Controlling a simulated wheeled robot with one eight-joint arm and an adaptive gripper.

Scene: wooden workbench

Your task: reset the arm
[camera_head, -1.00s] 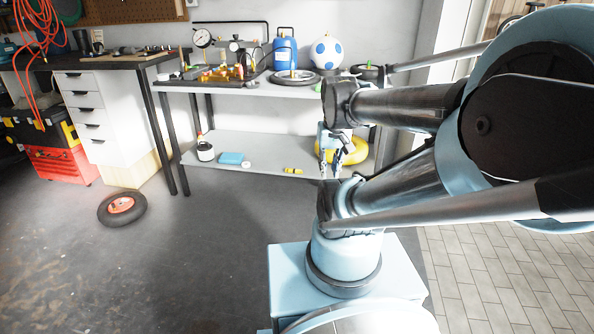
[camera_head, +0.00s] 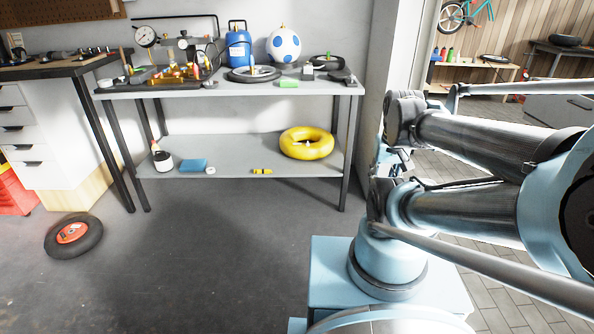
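My arm fills the right side of the view, folded, with its pale blue base at the bottom right. A small part of my gripper (camera_head: 397,162) shows between the dark arm links, just right of the shelf unit. Most of it is hidden behind the links, and I cannot tell whether its fingers are open or shut. I see nothing held in the visible part.
A grey two-level bench (camera_head: 235,178) stands ahead, with a yellow ring (camera_head: 307,143) on its lower shelf and a blue canister (camera_head: 239,46) and spotted ball (camera_head: 284,45) on top. A small wheel (camera_head: 73,236) lies on the floor at left. The middle floor is clear.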

